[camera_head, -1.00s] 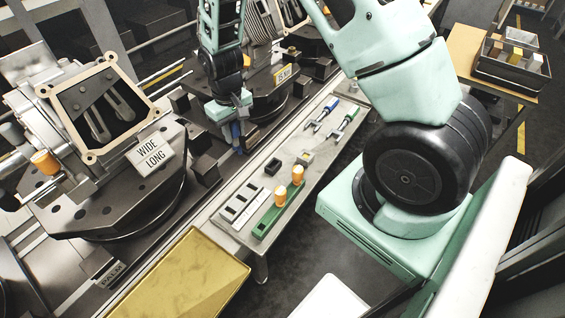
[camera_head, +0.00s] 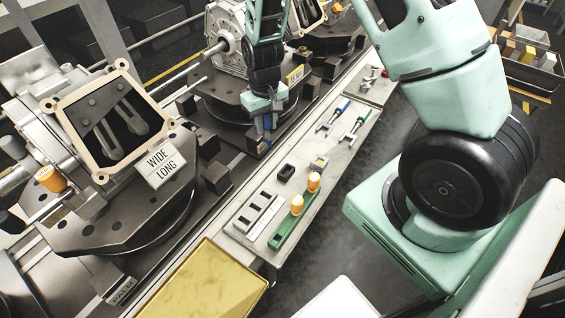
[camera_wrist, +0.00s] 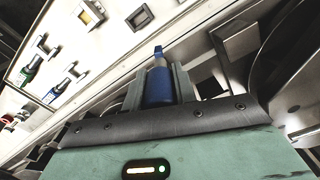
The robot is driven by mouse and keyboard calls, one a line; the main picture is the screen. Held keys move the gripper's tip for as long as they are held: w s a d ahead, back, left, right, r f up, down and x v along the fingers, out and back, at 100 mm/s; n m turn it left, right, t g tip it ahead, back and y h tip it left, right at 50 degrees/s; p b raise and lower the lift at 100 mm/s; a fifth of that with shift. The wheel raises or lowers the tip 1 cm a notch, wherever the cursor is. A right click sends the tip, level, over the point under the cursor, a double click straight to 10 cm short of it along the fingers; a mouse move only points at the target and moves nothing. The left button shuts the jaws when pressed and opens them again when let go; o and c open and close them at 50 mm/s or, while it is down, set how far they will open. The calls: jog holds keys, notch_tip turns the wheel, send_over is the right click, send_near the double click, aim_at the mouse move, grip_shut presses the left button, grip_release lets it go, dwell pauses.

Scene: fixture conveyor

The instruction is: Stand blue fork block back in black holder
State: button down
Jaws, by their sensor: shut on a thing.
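My gripper (camera_head: 266,128) is shut on the blue fork block (camera_wrist: 158,84), which sits upright between the two grey fingers in the wrist view. In the head view the blue fork block (camera_head: 267,121) is a small blue patch below the mint wrist, partly hidden by the fingers. The gripper is in the air beside the dark round fixture, up and left of the black holder. The black holder (camera_head: 286,172) is a small dark square socket on the pale bench, and it looks empty. It also shows in the wrist view (camera_wrist: 140,17), apart from the block.
The pale bench (camera_head: 243,250) carries a slotted grey block (camera_head: 258,214), a green rack (camera_head: 284,233) with orange-topped pegs, a yellowish-insert holder (camera_head: 319,162) and blue- and green-handled tools (camera_head: 354,130). A fixture labelled WIDE LONG (camera_head: 162,165) stands left. A yellow box (camera_head: 205,284) is in front.

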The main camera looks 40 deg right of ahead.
jog(key=shift+s+f+m, duration=0.25)
jog(key=shift+s+m, duration=0.05)
jog(key=shift+m, duration=0.5)
jog(key=s+d+f+m+p, duration=0.1)
jog(key=s+d+f+m, duration=0.2)
jog(key=m, duration=0.9)
jog(key=shift+s+f, duration=0.2)
jog(key=shift+s, duration=0.5)
jog(key=shift+f+b, duration=0.5)
jog(key=shift+f, duration=0.25)
jog(key=shift+f, duration=0.2)
jog(key=shift+f+b, duration=3)
jog(key=shift+f, duration=0.35)
jog(key=c, duration=1)
grip_release()
jog(key=shift+r, duration=0.1)
jog(key=shift+c, duration=0.2)
